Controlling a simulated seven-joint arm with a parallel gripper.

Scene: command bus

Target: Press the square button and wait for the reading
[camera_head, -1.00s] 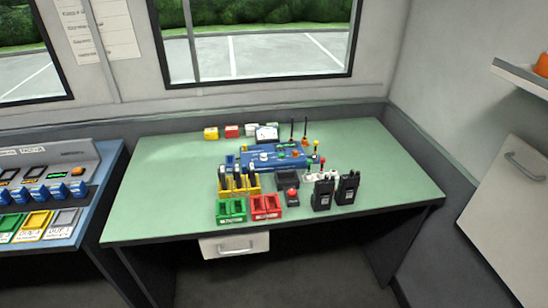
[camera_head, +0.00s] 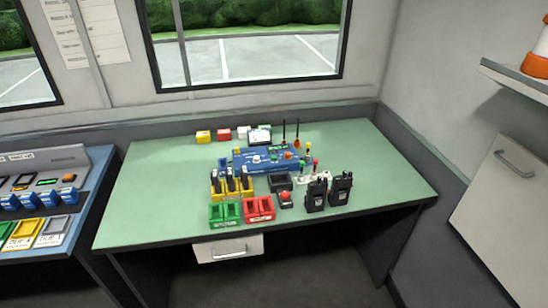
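A blue console (camera_head: 242,160) stands on the green table (camera_head: 150,205) and carries several small coloured controls and a small screen (camera_head: 259,136) at its back. An orange control (camera_head: 288,155) sits on its right part. At this size I cannot tell which control is the square button, nor read anything on the screen. A separate small dark box with a red top (camera_head: 286,199) stands in front of the console. My gripper is not in view.
Green (camera_head: 224,214) and red (camera_head: 259,208) trays stand at the front, with a yellow holder (camera_head: 232,190) behind. Two black radios (camera_head: 328,193) stand at right. Thin antennas rise behind. The table's left and right parts are clear. A second console desk (camera_head: 45,190) is at left.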

